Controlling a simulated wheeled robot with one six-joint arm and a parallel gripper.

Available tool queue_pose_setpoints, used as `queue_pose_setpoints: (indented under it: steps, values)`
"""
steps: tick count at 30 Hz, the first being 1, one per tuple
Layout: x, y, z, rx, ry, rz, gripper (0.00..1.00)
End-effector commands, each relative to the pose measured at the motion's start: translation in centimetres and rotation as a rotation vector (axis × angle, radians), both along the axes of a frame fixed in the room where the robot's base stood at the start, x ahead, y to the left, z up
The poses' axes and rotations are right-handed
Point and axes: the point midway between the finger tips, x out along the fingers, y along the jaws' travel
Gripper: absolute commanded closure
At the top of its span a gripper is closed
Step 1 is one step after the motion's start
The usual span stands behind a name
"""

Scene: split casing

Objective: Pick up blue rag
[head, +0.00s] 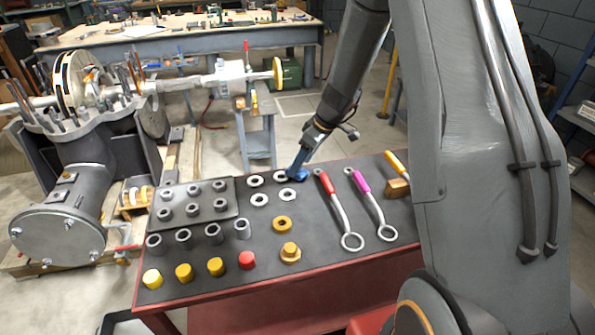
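A small blue patch (301,175), which looks like the blue rag, lies at the far edge of the dark-topped red bench, beside the metal washers. My gripper (298,167) reaches down from above at this spot, with its tip at or touching the blue patch. The fingers are small and also look blue, so I cannot make out the gap between them or where finger ends and cloth begins. Whether the cloth is gripped or only touched is not clear.
The bench (225,280) holds several washers (260,199), sleeves, yellow caps, a red cap (247,260), a red-handled wrench (338,208), a magenta-handled wrench (370,205) and a yellow-handled brush (397,187). A split casing with a shaft (85,170) stands left.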

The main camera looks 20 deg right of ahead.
Motion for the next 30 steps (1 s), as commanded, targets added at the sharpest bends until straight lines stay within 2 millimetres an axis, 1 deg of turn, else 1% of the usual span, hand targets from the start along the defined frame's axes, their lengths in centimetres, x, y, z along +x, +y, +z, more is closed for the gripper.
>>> queue_pose_setpoints:
  steps: [3,7,16,17,24,26,30]
  values:
    - [0.3,0.5,-1.2,0.001,0.003,0.001,0.39]
    - [0.6,0.8,-2.3,0.001,0.001,0.0,0.39]
    - [0.7,0.9,-2.6,0.0,0.0,0.001,0.39]
    - [0.7,0.9,-2.6,0.0,0.0,0.001,0.41]
    - [0.7,0.9,-2.6,0.0,0.0,0.0,0.81]
    - [0.7,0.9,-2.6,0.0,0.0,0.0,0.87]
    - [0.7,0.9,-2.6,0.0,0.0,0.0,0.87]
